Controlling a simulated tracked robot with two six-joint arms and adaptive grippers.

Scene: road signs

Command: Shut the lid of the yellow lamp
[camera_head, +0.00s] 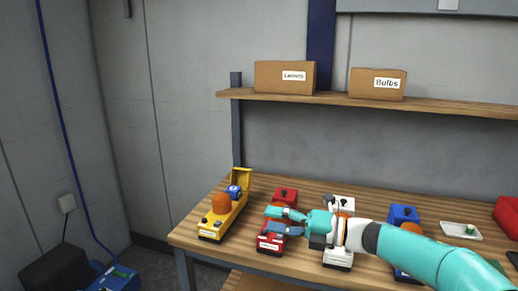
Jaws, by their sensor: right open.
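The yellow lamp (209,228) stands at the left end of the table, with an orange dome on top. Its yellow lid (240,178) stands raised at the far end, and a blue part (233,191) shows beside the lid's foot. My right gripper (271,220) is open over the red lamp (269,245), to the right of the yellow lamp and apart from it. Its fingers point left and hide part of the red lamp. My left gripper is not in view.
A white lamp (338,259) and a blue lamp (403,215) stand further right, partly behind my right arm. A white tray (460,231) and a red box (508,215) are at the right. A shelf (335,98) with two cardboard boxes hangs above the wooden table (190,229).

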